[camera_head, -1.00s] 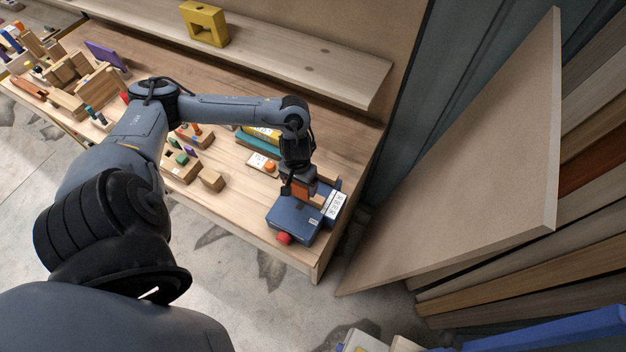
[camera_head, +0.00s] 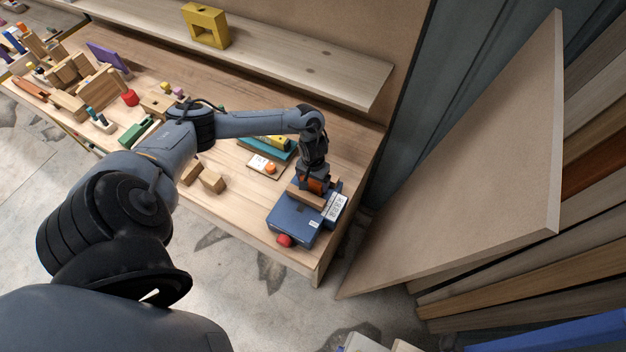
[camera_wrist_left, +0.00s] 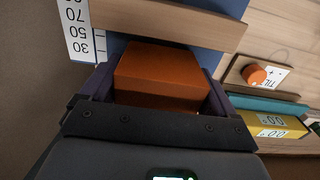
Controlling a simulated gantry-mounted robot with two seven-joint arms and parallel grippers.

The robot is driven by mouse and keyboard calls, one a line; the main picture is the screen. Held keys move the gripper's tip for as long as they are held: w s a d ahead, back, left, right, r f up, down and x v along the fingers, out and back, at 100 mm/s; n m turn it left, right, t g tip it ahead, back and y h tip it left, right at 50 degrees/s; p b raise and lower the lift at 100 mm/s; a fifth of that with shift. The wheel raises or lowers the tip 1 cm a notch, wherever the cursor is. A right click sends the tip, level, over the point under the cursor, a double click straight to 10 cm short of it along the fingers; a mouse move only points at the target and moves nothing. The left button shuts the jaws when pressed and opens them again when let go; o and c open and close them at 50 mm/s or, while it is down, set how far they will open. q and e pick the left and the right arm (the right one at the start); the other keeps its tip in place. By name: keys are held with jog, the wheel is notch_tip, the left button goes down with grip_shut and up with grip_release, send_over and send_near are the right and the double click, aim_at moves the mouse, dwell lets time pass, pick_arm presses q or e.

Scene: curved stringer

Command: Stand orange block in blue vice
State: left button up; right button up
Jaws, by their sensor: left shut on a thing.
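The blue vice (camera_head: 294,220) sits at the right front corner of the workbench, with a red knob at its front, wooden jaw faces and a white scale on its right side. My left gripper (camera_head: 314,190) is over the vice's jaw area, shut on the orange block (camera_head: 313,184). In the left wrist view the orange block (camera_wrist_left: 160,75) fills the space between the dark fingers, and a wooden jaw face (camera_wrist_left: 170,22) of the vice lies just beyond it. Whether the block touches the vice floor is hidden. My right gripper is not seen.
A small board with an orange knob (camera_head: 270,168) and teal and yellow pieces (camera_head: 268,145) lie left of the vice. Wooden blocks (camera_head: 212,181) stand farther left. A shelf with a yellow block (camera_head: 205,26) runs behind. A large leaning panel (camera_head: 470,160) stands at right.

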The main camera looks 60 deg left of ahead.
pick_arm(q)
jog(key=shift+f, duration=0.25)
jog(key=o, duration=0.9)
jog(key=shift+r, duration=0.45)
notch_tip(320, 180, up, 10)
jog(key=shift+w+f+p, duration=0.1)
jog(key=shift+p, duration=0.5)
jog(key=shift+r, duration=0.8)
